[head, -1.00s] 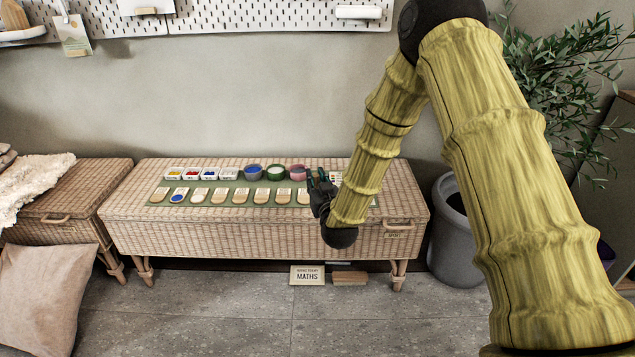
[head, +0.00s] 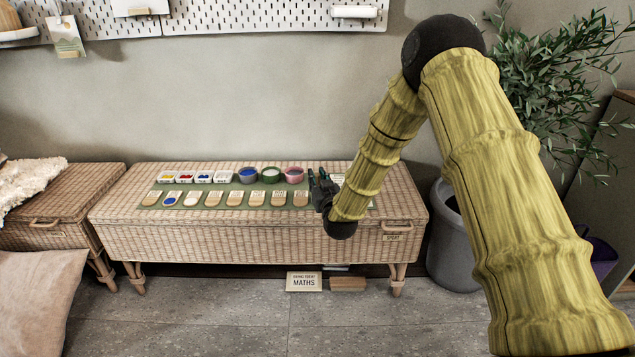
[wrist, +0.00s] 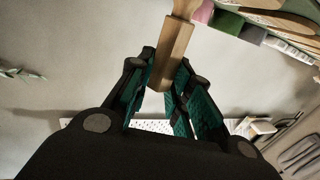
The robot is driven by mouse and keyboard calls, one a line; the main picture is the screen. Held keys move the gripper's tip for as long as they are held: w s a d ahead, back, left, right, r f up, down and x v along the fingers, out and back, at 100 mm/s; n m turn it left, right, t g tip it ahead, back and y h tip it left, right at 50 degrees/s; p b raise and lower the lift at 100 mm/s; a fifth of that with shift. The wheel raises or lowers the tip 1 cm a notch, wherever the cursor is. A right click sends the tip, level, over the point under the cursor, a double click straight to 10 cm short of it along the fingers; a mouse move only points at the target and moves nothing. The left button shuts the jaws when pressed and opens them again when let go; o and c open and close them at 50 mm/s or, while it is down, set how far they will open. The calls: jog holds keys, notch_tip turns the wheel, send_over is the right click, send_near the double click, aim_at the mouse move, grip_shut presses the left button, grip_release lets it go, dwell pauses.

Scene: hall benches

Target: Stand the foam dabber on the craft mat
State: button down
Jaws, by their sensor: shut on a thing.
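The green craft mat (head: 222,187) lies on top of the wicker bench, with wooden tags and small bowls on or along it. My gripper (head: 322,188) is over the right part of the bench, beside the pink bowl. In the wrist view my gripper (wrist: 163,88) is shut on a pale wooden handle (wrist: 172,52), which appears to be the foam dabber's. The handle narrows towards the top edge of that view. Its far end is out of frame, so no foam shows. My arm and gripper hide part of the mat's right end.
The wicker bench (head: 240,238) holds several wooden tags, small white trays (head: 184,178), and blue, green and pink (head: 295,175) bowls.

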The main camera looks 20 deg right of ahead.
jog(key=c, duration=1.3)
grip_release()
jog(key=shift+r, duration=0.1)
